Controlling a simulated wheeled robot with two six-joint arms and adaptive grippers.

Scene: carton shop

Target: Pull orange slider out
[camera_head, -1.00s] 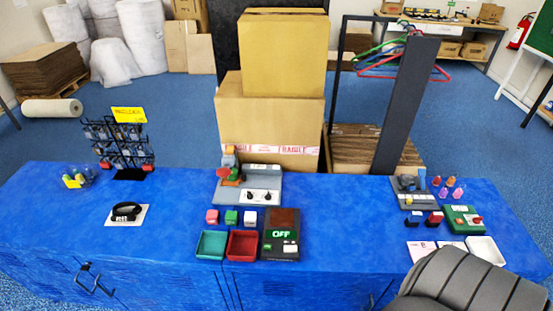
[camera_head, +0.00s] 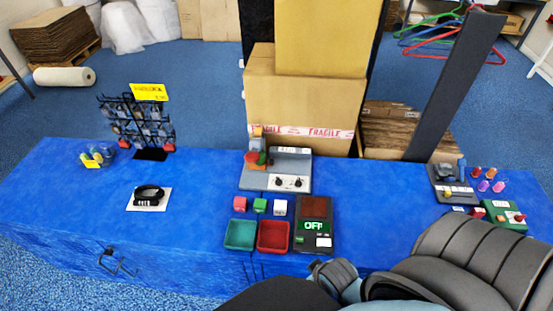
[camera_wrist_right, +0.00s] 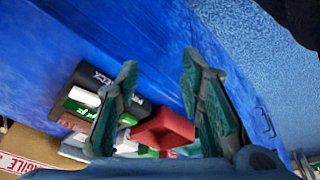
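No part is clearly readable as an orange slider. A grey panel (camera_head: 455,186) at the right of the blue table carries dark blocks and a small yellow-orange piece (camera_head: 448,190). A grey unit with two dials (camera_head: 290,166) at the table's middle also has a small orange piece (camera_head: 257,131) at its back left. My right gripper (camera_wrist_right: 160,62) is open and empty in the right wrist view, above the table and pointed across the red tray (camera_wrist_right: 163,130). In the head view my right arm comes in from the lower right. My left gripper is out of view.
On the blue table (camera_head: 60,190), a green tray (camera_head: 240,249) and red tray (camera_head: 273,252) stand beside a black box reading OFF (camera_head: 313,239). A wire rack (camera_head: 148,154) and a black coiled item (camera_head: 149,194) stand left. Cartons (camera_head: 302,100) stand behind.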

